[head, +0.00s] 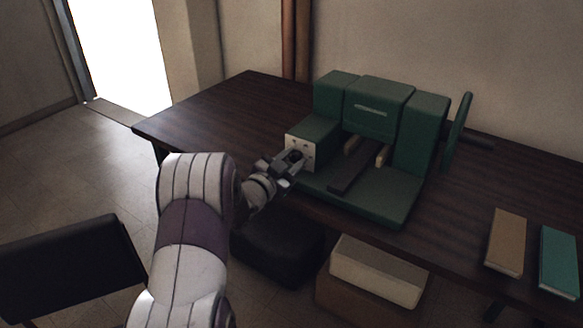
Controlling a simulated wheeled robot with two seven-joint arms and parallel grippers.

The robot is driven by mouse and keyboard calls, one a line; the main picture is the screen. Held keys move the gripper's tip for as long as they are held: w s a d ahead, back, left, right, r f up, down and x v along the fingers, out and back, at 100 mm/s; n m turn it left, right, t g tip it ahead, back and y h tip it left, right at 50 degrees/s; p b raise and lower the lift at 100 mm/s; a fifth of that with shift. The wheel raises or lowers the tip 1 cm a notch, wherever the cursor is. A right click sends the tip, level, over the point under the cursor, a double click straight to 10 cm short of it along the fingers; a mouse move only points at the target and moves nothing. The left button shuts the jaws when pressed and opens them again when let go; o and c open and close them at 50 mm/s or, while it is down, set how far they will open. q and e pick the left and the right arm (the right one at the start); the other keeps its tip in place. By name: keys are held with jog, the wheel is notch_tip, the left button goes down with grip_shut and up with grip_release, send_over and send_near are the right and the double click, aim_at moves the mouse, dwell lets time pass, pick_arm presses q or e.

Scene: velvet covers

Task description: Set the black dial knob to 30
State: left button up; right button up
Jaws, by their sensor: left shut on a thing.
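The black dial knob (295,155) sits on a pale square plate (311,151) on the left front of a green machine (372,204). My left gripper (291,160) is at the plate, its fingers shut around the knob. The fingers cover most of the knob, so its pointer and the number it is set to cannot be read. Small dark marks show on the plate around the knob. My right gripper is not in view.
The machine stands on a dark wooden table (215,108), with a green handwheel (457,132) on its right. A tan book (507,242) and a teal book (559,262) lie at the right. Boxes (378,270) stand below the front edge. A black chair (75,270) is at the lower left.

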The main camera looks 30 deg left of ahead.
pick_arm(q)
jog(key=shift+m+b, duration=0.45)
jog(key=shift+m, duration=0.25)
jog(key=o, duration=1)
jog(key=shift+o, duration=0.2)
jog(key=s+a, duration=0.1)
jog(key=s, duration=1.1)
jog(key=shift+s, duration=0.35)
jog(key=shift+f, duration=0.1)
